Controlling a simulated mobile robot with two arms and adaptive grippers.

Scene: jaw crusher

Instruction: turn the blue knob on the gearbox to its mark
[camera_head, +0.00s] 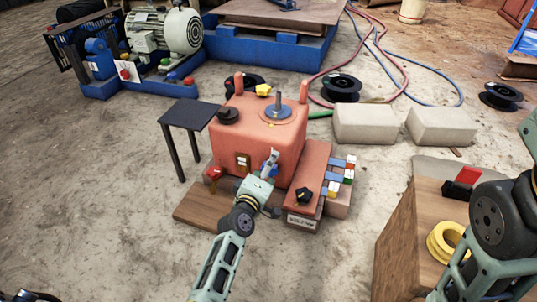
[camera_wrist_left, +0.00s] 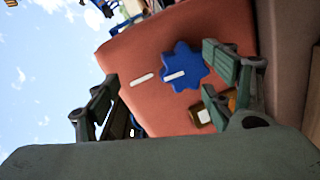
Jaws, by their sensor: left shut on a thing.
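The orange-red gearbox (camera_head: 262,135) stands on a wooden board in the middle of the head view. Its blue knob (camera_head: 270,166) is on the front face, partly hidden by my left gripper (camera_head: 268,172). A white line on the knob points toward a white mark (camera_wrist_left: 142,79) on the gearbox face. The two lie close to one line, at slightly different angles. My right gripper is not in view.
A red valve handle (camera_head: 214,173) and a red box with a black knob (camera_head: 304,195) flank the knob. A small dark table (camera_head: 190,114) stands left of the gearbox. A wooden cabinet (camera_head: 400,240) with a yellow roll (camera_head: 445,240) stands at right. The front-left floor is clear.

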